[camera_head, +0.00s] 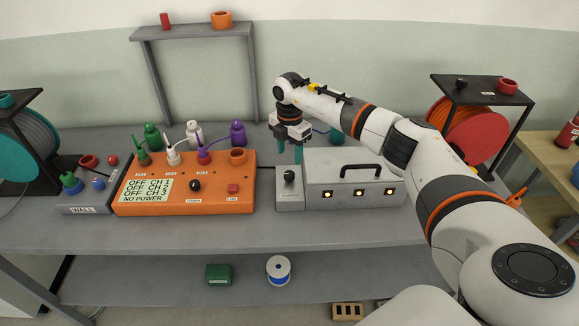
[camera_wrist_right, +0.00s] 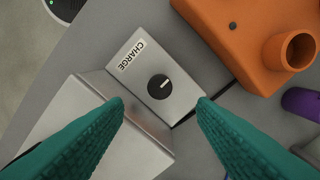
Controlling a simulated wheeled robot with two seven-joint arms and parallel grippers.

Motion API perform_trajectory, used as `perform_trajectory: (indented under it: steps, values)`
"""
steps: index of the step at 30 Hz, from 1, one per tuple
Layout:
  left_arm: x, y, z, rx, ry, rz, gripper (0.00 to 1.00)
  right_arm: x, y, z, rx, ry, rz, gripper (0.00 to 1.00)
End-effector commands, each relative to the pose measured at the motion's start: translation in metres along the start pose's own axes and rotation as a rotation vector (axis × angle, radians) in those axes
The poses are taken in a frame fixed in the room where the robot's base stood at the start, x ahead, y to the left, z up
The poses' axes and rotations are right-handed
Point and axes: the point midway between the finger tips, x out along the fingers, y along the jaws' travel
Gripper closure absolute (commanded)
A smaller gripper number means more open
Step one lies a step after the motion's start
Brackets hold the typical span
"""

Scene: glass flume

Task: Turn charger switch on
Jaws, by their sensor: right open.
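The charger is a silver-grey box (camera_head: 345,170) with a black carry handle and three lit lamps on its front. Its switch, a round black knob (camera_head: 290,176), sits on the lower left section of the box. In the right wrist view the knob (camera_wrist_right: 160,86) has a white pointer mark and lies beside a "CHARGE" label (camera_wrist_right: 132,54). My right gripper (camera_head: 289,153) is above the knob, pointing down. Its teal fingers (camera_wrist_right: 160,103) are open, spread to either side of the knob and apart from it. My left gripper is out of view.
An orange unit (camera_head: 200,205) stands left of the charger; its display reads OFF for its channels and NO POWER. A grey box marked WALL (camera_head: 82,209) is further left. Cable reels flank the bench. The bench front (camera_head: 250,235) is clear.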

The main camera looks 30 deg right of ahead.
Motion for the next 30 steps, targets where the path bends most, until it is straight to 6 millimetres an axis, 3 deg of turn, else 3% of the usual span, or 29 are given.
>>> perform_trajectory:
  steps: [6,10,26,30]
  values:
    - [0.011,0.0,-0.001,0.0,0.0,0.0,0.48,-0.033,-0.001,-0.001,0.001,0.0,-0.002,0.48]
    - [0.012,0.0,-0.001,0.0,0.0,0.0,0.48,-0.042,0.0,0.0,0.0,0.0,0.0,0.48]
    - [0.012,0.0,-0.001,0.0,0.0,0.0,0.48,-0.044,0.0,0.0,0.0,0.0,0.001,0.48]
    - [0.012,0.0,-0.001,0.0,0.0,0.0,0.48,-0.035,-0.006,0.015,-0.04,-0.036,-0.028,0.48]
